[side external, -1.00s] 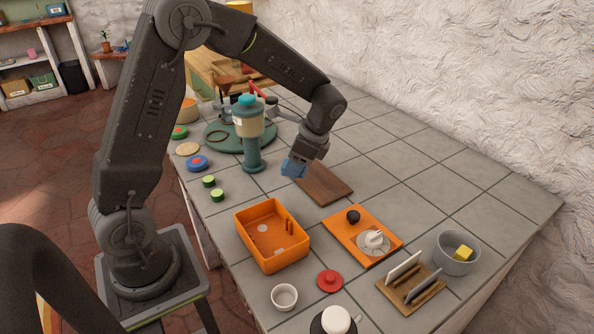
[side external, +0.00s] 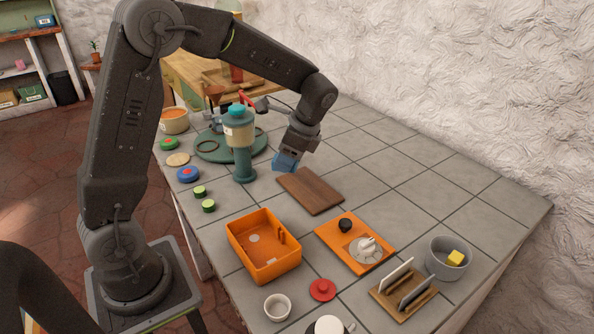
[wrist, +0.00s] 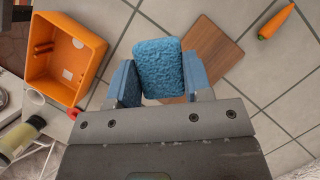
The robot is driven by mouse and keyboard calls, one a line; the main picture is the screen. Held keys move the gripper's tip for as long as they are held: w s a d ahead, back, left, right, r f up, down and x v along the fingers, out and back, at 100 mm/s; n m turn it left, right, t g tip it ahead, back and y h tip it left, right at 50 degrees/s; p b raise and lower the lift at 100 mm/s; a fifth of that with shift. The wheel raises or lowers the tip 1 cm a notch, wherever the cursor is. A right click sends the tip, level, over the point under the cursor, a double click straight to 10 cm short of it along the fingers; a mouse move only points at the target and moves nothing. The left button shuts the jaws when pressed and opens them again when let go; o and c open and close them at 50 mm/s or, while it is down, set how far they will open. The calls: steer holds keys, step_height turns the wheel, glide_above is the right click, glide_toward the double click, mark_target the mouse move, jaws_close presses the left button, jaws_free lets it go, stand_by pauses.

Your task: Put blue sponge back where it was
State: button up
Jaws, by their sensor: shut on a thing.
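The blue sponge (wrist: 160,65) is held between the two blue fingers of my gripper (wrist: 161,82) in the wrist view. In the side view my gripper (side external: 287,160) is shut on it, near the far left corner of the brown wooden board (side external: 310,190). The sponge and the blue fingers blend together there. The sponge looks above the counter, but its exact height is hard to tell. In the wrist view the board (wrist: 213,50) lies just past the sponge, partly hidden by it.
A teal-based dispenser (side external: 242,150) stands close left of my gripper. An orange box (side external: 240,253), an orange panel (side external: 335,245), a slotted rack (side external: 410,303) and a grey bowl (side external: 432,262) stand nearer. A carrot (wrist: 277,21) lies beyond the board. The counter's right side is clear.

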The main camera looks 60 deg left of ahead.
steer(key=s, duration=0.4)
glide_above(266, 204)
steer(key=d, duration=0.1)
steer(key=f, duration=0.3)
steer(key=w+f, duration=0.1)
steer(key=f, duration=0.1)
steer(key=shift+f, duration=2)
steer(key=shift+f, duration=0.15)
steer(key=o, duration=0.9)
